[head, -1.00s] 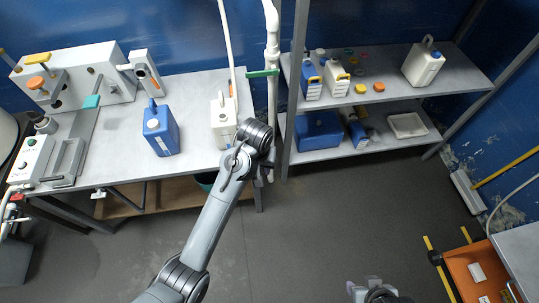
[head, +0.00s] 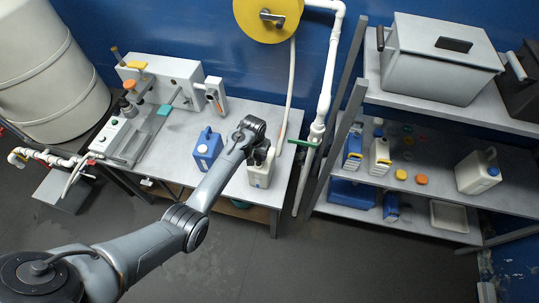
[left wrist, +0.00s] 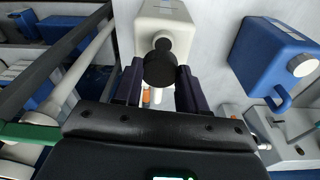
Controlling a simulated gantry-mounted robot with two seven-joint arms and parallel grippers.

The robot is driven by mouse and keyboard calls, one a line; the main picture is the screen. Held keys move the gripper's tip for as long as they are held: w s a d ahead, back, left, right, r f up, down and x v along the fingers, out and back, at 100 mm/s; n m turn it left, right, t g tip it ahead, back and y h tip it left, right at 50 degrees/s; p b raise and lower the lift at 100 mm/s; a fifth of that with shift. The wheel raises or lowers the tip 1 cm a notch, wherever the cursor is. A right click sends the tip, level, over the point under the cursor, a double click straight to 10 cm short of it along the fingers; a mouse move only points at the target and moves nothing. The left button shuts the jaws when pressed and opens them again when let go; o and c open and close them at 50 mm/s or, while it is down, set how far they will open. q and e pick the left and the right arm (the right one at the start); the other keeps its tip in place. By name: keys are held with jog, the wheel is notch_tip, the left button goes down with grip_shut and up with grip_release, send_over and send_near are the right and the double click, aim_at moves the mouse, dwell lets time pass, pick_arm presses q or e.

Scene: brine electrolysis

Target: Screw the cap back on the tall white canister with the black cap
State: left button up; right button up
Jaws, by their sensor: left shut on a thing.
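The tall white canister (head: 260,175) stands on the bench near its right front edge, its upper part covered by my left gripper (head: 262,153) in the head view. In the left wrist view the canister (left wrist: 165,14) is upright behind the fingers. A black cap (left wrist: 160,70) sits between the two dark fingertips of the left gripper (left wrist: 160,84), which is shut on it. The cap lies in front of the canister's top in this view. I cannot tell whether it is seated on the neck. My right gripper is not in view.
A blue jerrycan (head: 207,150) stands left of the canister on the bench (head: 180,135). A white pipe (head: 329,75) and shelf post (head: 335,140) rise to the right. The shelf holds another white canister (head: 478,172), small containers and an orange lid (head: 421,180).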

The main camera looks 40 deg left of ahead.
pick_arm(q)
jog(key=shift+w+a, duration=0.1)
jog(key=shift+a, duration=0.15)
jog(key=shift+r, duration=0.1)
jog(key=shift+p, duration=0.5)
jog(key=b, duration=0.3)
send_over(259, 166)
jog(key=shift+f, duration=2.5)
jog(key=shift+f, duration=0.45)
